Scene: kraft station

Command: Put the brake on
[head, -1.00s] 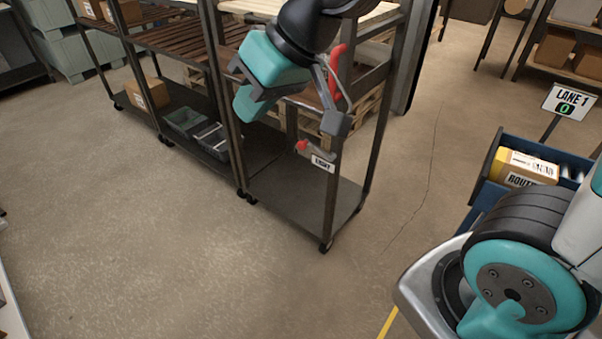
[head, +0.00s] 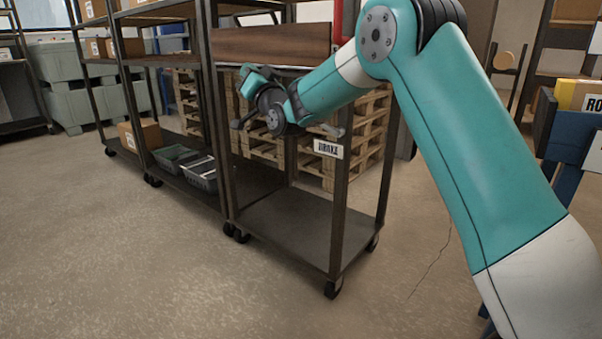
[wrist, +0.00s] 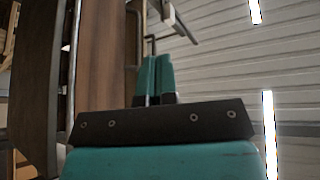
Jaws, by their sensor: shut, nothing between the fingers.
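A white label (head: 328,148), which seems to read BRAKE, is on the front post of the nearest rack cart (head: 336,205). A short grey lever part (head: 333,131) shows just above the label, partly covered by my arm. My gripper (wrist: 156,60) is shut and empty in the wrist view, its two teal fingers side by side. In the head view my wrist is in front of the cart, left of the label, and hides most of the gripper. I cannot tell whether it touches anything.
The cart's lower shelf (head: 300,222) is bare. Grey bins (head: 200,172) and a cardboard box (head: 140,135) sit on the neighbouring racks' low shelves. Wooden pallets (head: 368,135) stand behind. A blue cart with a yellow box (head: 578,95) is at right. Open floor lies in front.

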